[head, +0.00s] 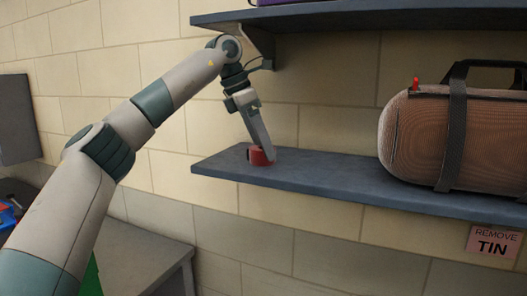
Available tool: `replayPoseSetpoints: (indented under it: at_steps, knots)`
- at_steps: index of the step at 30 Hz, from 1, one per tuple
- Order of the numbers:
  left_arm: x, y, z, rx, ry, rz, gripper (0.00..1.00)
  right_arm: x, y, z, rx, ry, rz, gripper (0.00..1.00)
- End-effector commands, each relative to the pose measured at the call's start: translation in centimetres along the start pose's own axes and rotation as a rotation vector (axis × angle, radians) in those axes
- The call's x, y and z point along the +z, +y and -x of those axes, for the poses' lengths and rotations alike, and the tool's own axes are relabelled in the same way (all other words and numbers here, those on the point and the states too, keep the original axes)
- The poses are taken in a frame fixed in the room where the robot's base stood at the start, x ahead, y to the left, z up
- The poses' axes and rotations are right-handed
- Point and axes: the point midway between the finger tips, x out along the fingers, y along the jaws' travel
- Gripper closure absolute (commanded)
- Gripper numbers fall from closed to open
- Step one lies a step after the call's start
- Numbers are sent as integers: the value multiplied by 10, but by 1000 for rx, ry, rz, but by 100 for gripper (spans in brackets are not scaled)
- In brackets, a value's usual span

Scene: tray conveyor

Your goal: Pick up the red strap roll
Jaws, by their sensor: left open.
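The red strap roll (257,157) lies on the left part of the lower blue-grey shelf (315,176), close to its left end. My left gripper (268,157) reaches down from above, and its fingers are at the roll, partly covering its right side. The left gripper is open. I cannot tell whether the fingers touch the roll or stand around it. My right gripper is not in view.
A brown bag (418,140) with dark straps fills the right of the lower shelf. An upper shelf (340,18) with a bracket hangs above my left gripper. A pink sign (492,243) hangs below the lower shelf. A grey table (135,250) stands lower left.

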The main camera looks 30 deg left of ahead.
Motion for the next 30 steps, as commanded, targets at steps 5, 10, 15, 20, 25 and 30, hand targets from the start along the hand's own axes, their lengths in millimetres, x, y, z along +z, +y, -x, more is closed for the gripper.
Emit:
replayPoseSetpoints:
  at_steps: [5, 10, 15, 20, 25, 30]
  knots:
    - [-1, 0, -15, 0, 0, 0, 26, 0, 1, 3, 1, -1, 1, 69]
    - [-1, 0, -17, 0, 0, 0, 26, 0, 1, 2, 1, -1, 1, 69]
    - [-1, 0, -17, 0, 0, 0, 26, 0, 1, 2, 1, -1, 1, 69]
    - [-1, 0, -16, 0, 0, 0, 26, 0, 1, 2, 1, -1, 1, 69]
    - [-1, 0, -16, 0, 0, 0, 67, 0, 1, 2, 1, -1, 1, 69]
    - [-1, 0, -16, 0, -1, 0, 73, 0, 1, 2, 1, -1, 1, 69]
